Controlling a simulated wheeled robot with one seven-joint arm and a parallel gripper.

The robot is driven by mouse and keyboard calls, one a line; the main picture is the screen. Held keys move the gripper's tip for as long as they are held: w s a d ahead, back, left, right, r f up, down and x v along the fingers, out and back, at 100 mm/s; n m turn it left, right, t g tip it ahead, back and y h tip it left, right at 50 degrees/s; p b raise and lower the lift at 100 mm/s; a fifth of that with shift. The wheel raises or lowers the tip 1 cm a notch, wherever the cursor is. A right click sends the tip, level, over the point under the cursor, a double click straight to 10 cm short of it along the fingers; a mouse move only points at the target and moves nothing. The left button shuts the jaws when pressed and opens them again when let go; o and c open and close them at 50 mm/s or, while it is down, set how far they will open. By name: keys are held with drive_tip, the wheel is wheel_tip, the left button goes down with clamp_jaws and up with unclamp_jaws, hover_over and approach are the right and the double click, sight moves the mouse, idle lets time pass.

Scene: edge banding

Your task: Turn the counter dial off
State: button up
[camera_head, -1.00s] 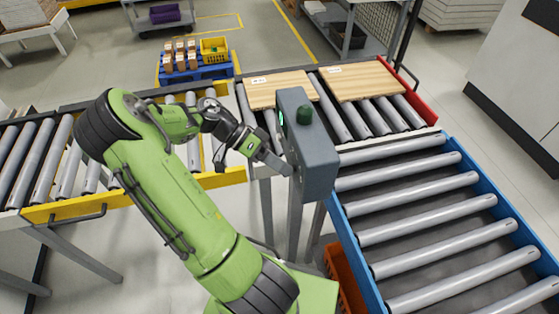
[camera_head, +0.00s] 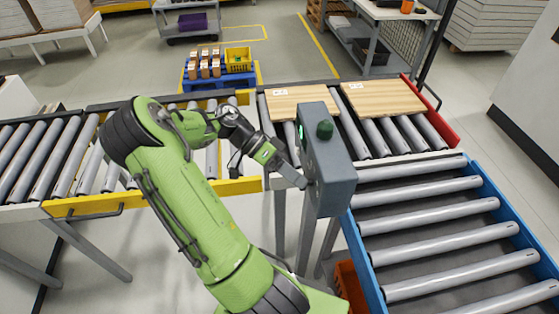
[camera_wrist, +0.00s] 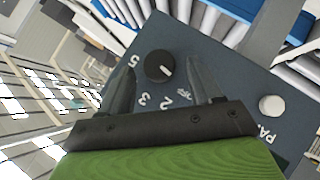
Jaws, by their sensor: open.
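The counter is a blue-grey box (camera_head: 334,172) on a post, with a green dome on top and a green lit display on its left-facing side. In the wrist view its dark panel carries a round black dial (camera_wrist: 158,66) with a short white pointer mark, which points toward the lower right of the picture. Printed figures, including 5, 3 and 2, ring the dial. My gripper (camera_wrist: 163,72) is open, with one finger on each side of the dial in the picture. Whether the fingers touch it, I cannot tell. In the head view my gripper (camera_head: 303,184) is at the box's left side, its tips partly hidden.
A white round button (camera_wrist: 271,106) sits on the same panel, beside partly cut-off lettering. Roller conveyors (camera_head: 440,205) lie right, left and behind the counter. Two wooden boards (camera_head: 385,102) rest on the rear rollers. An orange crate (camera_head: 350,287) is below.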

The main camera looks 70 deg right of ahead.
drive_tip(key=p+v, duration=0.3)
drive_tip(key=v, duration=1.1)
drive_tip(key=shift+w+r, duration=0.25)
